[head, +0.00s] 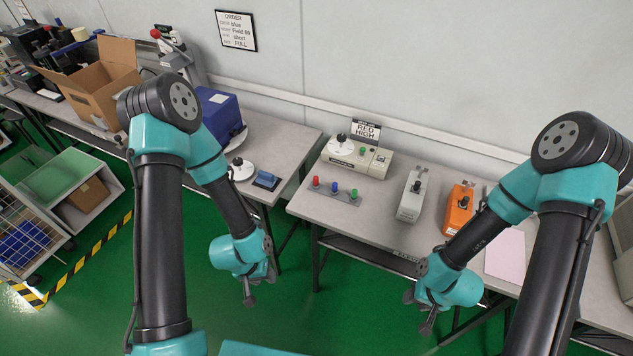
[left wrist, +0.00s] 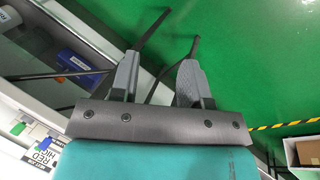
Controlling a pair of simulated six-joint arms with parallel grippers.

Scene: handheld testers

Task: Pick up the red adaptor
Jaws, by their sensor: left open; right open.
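The red adaptor (head: 316,181) is a small red-topped piece, leftmost on a low grey holder (head: 326,196) at the front left of the right-hand table. A blue adaptor (head: 334,187) and a green adaptor (head: 354,194) stand beside it. My left gripper (head: 248,298) points down over the floor in front of the gap between the tables, apart from the holder. Its two fingers stand apart and empty in the left wrist view (left wrist: 180,28). My right gripper (head: 428,322) hangs in front of the table's front edge, open and holding nothing visible.
Behind the holder is a beige tester (head: 358,160) with a "RED HIGH" sign (head: 366,131). A grey handheld tester (head: 412,197) and an orange one (head: 459,208) stand to the right. A blue box (head: 218,112) is on the left table.

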